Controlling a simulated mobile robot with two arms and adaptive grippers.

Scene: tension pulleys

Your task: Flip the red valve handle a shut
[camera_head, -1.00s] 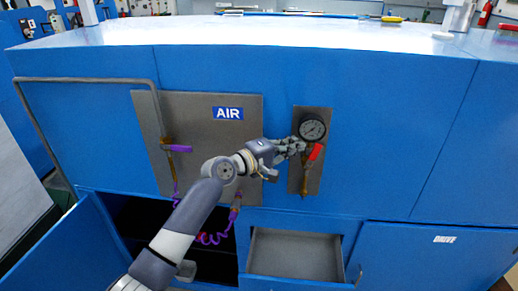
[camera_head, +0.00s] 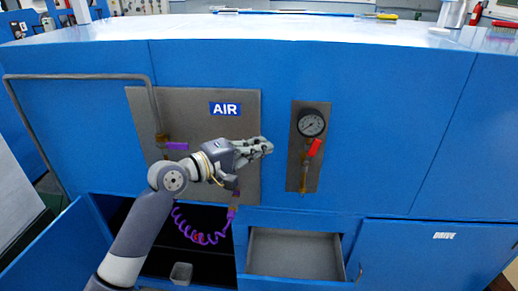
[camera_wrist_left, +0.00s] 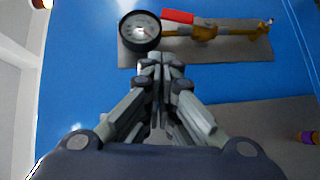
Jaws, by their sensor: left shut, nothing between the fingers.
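The red valve handle (camera_head: 315,147) sits on a brass valve and pipe (camera_head: 306,170) below a round gauge (camera_head: 312,123), on the right grey panel (camera_head: 296,150). In the head view it stands steeply, leaning slightly right at its top. The red handle also shows in the left wrist view (camera_wrist_left: 178,16), beside the brass pipe (camera_wrist_left: 210,32) and next to the gauge (camera_wrist_left: 140,31). My left gripper (camera_head: 268,147) is shut and empty, left of the handle and apart from it. Its fingertips show in the left wrist view (camera_wrist_left: 160,60). My right gripper is not in view.
A larger grey panel (camera_head: 190,110) marked AIR bears a purple handle (camera_head: 177,146) at left. A coiled purple hose (camera_head: 200,236) hangs below it, over an open cupboard. An open drawer (camera_head: 295,254) juts out below the gauge panel.

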